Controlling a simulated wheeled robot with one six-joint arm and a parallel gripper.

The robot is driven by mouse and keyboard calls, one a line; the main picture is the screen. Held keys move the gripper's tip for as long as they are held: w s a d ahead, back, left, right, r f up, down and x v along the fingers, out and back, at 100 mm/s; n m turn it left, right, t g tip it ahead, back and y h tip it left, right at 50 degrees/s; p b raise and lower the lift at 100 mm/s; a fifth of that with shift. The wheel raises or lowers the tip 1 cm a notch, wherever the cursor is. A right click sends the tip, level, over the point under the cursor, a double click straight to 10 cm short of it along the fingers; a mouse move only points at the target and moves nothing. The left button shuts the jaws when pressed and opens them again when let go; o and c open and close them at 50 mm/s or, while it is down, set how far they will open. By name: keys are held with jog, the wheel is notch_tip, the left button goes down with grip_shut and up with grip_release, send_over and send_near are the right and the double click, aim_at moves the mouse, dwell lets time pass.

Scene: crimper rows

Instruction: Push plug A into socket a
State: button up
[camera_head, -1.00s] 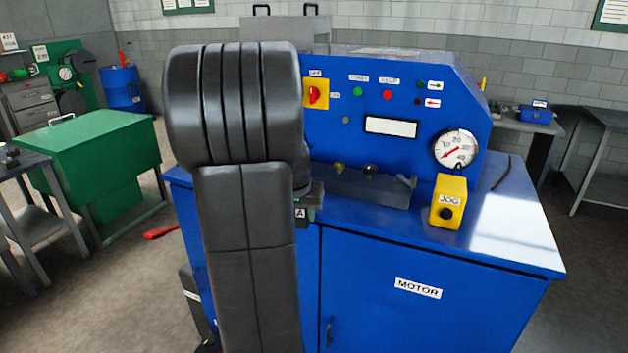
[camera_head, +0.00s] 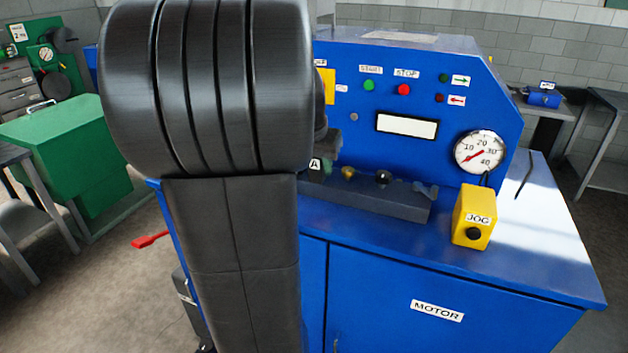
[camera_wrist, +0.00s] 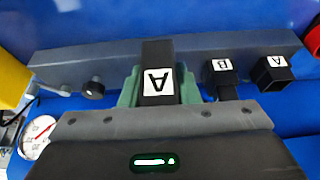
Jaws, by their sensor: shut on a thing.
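In the wrist view my gripper (camera_wrist: 158,98) has green fingers shut on plug A (camera_wrist: 157,55), a black block with a white A label. The plug points toward a long grey rail (camera_wrist: 110,60). To its right on the rail are a black square block labelled B (camera_wrist: 220,75) and a black, hollow-looking square piece with a white label that seems to read A (camera_wrist: 273,76), likely socket a. The held plug is left of both; I cannot tell its gap to the rail. In the head view my arm hides most of the gripper; the A label (camera_head: 315,164) shows beside it.
The grey rail (camera_head: 365,200) lies on the blue bench, with round knobs (camera_head: 382,178) on it. The blue panel with a gauge (camera_head: 479,152) stands behind. A yellow JOG box (camera_head: 473,216) is to the right. The bench top right of it is clear.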

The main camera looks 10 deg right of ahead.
jog(key=f, duration=0.5)
jog(key=shift+w+f, duration=0.25)
jog(key=shift+f, duration=0.1)
jog(key=shift+f+p, duration=0.4)
jog(key=shift+f, duration=1.7)
jog(key=shift+f, duration=0.1)
jog(key=shift+f+b, duration=0.15)
jog(key=shift+b, duration=0.15)
jog(key=o, duration=1)
